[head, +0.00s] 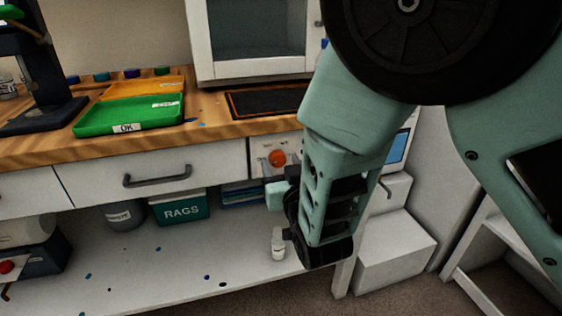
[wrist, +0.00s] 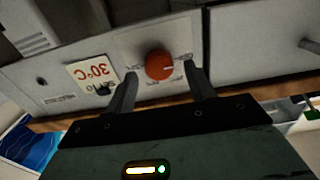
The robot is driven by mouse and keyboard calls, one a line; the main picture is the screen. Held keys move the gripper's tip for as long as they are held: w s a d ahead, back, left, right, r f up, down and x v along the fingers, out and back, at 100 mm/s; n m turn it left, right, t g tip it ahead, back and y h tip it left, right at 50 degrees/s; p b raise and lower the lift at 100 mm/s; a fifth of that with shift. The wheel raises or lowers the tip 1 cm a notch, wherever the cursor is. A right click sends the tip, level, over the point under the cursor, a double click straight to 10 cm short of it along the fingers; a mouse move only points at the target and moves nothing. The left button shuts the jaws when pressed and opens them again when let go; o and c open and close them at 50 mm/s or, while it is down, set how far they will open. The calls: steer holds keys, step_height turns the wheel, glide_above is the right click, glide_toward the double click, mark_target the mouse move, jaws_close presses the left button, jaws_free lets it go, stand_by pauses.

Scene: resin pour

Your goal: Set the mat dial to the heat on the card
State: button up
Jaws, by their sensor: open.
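The orange-red mat dial (head: 277,158) sits on a pale panel in the bench front, right of the drawer. In the wrist view the dial (wrist: 159,65) lies between my fingertips, with a pale mark toward the picture's right; its scale labels are too small to read. The white card (wrist: 93,73) beside it shows 30°C in red, upside down. My gripper (wrist: 160,77) is open, one finger on each side of the dial in the picture; contact cannot be told. The dark mat (head: 265,103) lies on the bench top above.
A closed drawer with a dark handle (head: 157,176) is left of the dial. Green tray (head: 128,110) and orange tray stand on the bench. Below are a RAGS box (head: 180,207) and a small white bottle (head: 278,244) on the shelf. White step-like boxes (head: 395,250) stand at right.

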steer(key=shift+w+a, duration=0.15)
steer(key=shift+w, duration=0.4)
steer(key=c, duration=0.9)
steer(key=shift+c, duration=0.2)
